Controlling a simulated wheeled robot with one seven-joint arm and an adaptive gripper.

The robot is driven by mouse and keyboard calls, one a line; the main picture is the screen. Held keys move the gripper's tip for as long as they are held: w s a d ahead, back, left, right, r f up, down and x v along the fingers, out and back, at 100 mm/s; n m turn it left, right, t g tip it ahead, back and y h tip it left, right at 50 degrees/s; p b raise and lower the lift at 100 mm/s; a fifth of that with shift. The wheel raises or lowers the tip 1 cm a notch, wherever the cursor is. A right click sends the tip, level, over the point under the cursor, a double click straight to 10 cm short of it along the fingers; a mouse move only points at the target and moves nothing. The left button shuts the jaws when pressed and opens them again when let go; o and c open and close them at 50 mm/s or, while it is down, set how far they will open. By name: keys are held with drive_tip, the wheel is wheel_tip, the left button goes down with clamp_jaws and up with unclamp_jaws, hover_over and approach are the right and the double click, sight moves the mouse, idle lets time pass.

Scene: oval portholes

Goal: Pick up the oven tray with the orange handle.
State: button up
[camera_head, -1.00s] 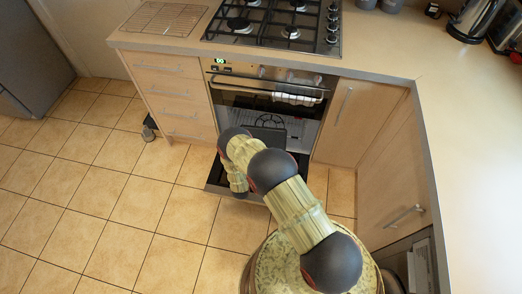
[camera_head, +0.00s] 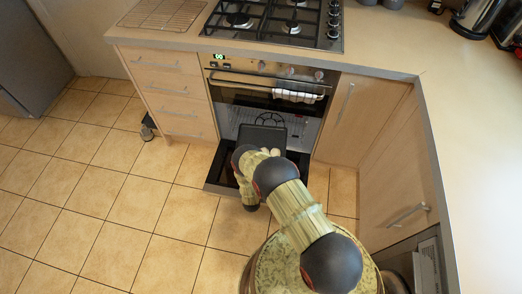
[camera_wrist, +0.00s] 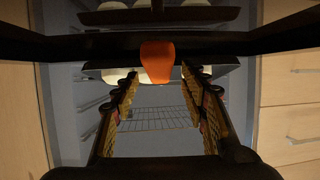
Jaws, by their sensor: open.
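The orange handle (camera_wrist: 157,62) shows in the middle of the wrist view, at the front of a dark oven tray (camera_wrist: 215,70) with pale round items on it. My gripper (camera_wrist: 160,78) is open, with one finger on each side of the handle in the picture. I cannot tell whether the fingertips are level with the handle or short of it, and I see no clear contact. In the head view my arm covers part of the oven opening, and neither the gripper's fingers nor the orange handle can be made out.
The oven's door (camera_head: 215,172) is folded down below the opening. Another tray (camera_wrist: 150,14) lies higher up and a wire rack (camera_wrist: 155,118) lower down. A dark bar (camera_wrist: 75,45) crosses the wrist view. Drawers (camera_head: 170,95) and a cupboard (camera_head: 345,115) flank the oven; a hob (camera_head: 270,25) is above.

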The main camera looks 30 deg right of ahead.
drive_tip(key=shift+x, duration=0.9)
drive_tip(key=shift+c, duration=0.4)
clamp_jaws()
drive_tip(key=shift+w+r, duration=0.1)
